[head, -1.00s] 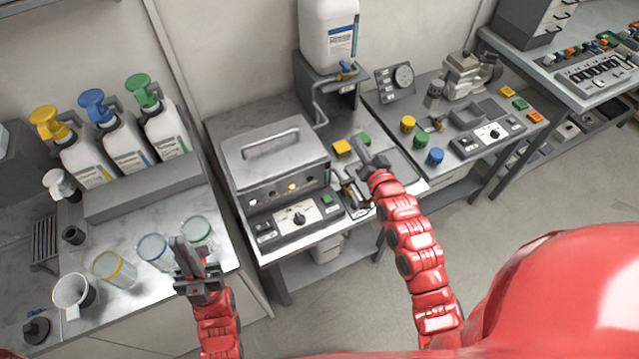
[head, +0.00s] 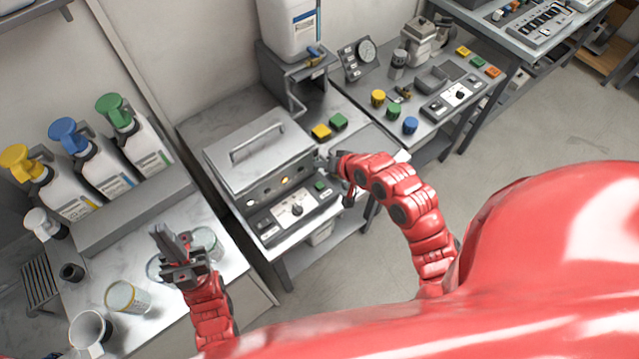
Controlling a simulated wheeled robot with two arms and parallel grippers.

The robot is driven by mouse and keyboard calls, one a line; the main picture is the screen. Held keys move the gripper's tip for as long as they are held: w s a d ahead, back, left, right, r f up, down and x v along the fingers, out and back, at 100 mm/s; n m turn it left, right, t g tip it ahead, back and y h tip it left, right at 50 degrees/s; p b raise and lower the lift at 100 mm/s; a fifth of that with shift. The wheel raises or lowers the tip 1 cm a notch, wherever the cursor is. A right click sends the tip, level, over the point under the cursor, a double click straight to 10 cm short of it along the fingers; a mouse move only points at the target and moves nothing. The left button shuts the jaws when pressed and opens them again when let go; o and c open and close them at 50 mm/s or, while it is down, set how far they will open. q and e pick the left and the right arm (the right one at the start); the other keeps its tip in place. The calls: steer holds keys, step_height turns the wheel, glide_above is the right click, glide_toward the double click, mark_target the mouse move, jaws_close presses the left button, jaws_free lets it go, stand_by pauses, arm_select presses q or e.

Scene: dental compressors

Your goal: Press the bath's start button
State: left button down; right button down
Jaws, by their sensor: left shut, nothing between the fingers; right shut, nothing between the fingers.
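The bath (head: 258,155) is a grey metal box with a lidded top and handle, on the middle table. Its front control panel (head: 290,213) has a dial and a green button (head: 320,185) at the right end, which looks like the start button. My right gripper (head: 330,163) is shut and empty, beside the bath's right end, just above and right of the green button. I cannot tell whether it touches the bath.
A large white canister (head: 290,30) stands on a shelf at the back. Pump bottles (head: 126,135) and cups (head: 127,297) fill the left bench. Floor is clear at right.

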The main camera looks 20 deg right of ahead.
steer(key=b, duration=0.6)
glide_above(322, 188)
step_height(322, 188, down, 8)
steer(key=shift+r, duration=0.15)
steer(key=shift+f, duration=0.5)
steer(key=shift+f, duration=0.15)
stand_by(1.1)
steer(key=shift+f+b, duration=0.25)
steer(key=shift+b, duration=0.15)
steer(key=shift+f+b, duration=0.3)
steer(key=shift+f, duration=0.2)
stand_by(0.4)
steer(key=shift+r, duration=0.1)
steer(key=shift+r+p, duration=0.7)
steer(key=shift+r, duration=0.1)
steer(key=shift+r, duration=0.1)
